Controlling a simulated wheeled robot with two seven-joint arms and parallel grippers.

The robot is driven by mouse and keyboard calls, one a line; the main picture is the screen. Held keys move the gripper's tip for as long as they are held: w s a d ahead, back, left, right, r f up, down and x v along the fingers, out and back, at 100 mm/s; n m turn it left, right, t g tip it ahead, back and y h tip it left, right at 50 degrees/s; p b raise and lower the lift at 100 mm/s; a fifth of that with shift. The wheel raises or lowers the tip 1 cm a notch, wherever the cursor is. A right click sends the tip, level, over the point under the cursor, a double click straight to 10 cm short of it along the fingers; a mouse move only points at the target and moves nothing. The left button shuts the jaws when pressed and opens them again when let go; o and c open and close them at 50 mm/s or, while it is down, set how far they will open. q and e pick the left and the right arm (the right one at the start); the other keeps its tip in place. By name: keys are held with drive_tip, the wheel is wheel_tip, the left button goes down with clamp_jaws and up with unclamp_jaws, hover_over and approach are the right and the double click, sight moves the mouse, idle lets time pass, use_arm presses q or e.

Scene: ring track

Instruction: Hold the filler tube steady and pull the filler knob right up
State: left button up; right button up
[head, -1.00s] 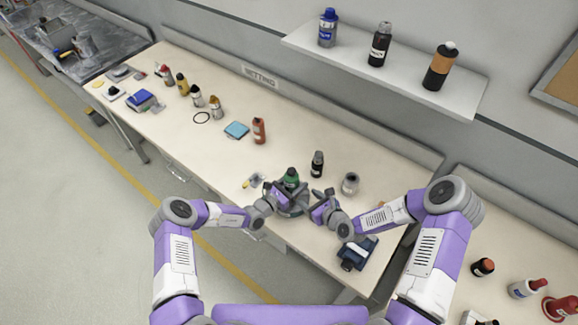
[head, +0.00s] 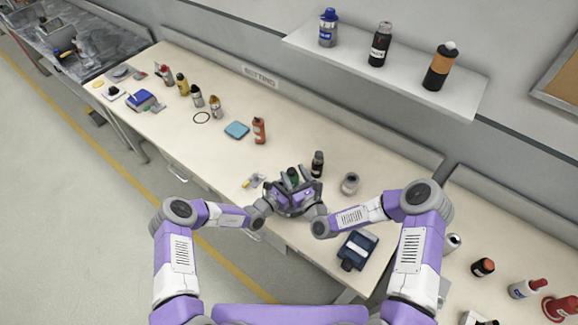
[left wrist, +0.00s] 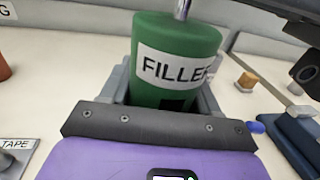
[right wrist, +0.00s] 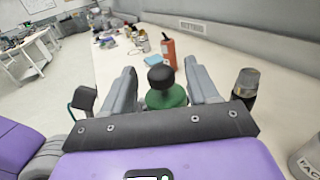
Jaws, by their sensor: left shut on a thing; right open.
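The filler tube is a green cylinder (left wrist: 160,45) with a white FILLER label, upright in the left wrist view. A metal rod (left wrist: 183,9) rises from its top. My left gripper (left wrist: 165,95) is shut on the tube, a finger on each side. The filler knob is black and round (right wrist: 161,78), above the green tube (right wrist: 168,97) in the right wrist view. My right gripper (right wrist: 159,68) is open, its fingers on either side of the knob, with gaps visible. In the head view only a little of the green tube (head: 292,175) shows between my grippers.
A dark bottle (head: 317,163) and a grey pot (head: 350,183) stand close on the right. A dark blue device (head: 357,250) lies near the front edge. An orange bottle (head: 259,130) and blue pad (head: 237,130) stand farther left. A shelf (head: 400,75) hangs above.

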drive_tip(key=shift+x, duration=2)
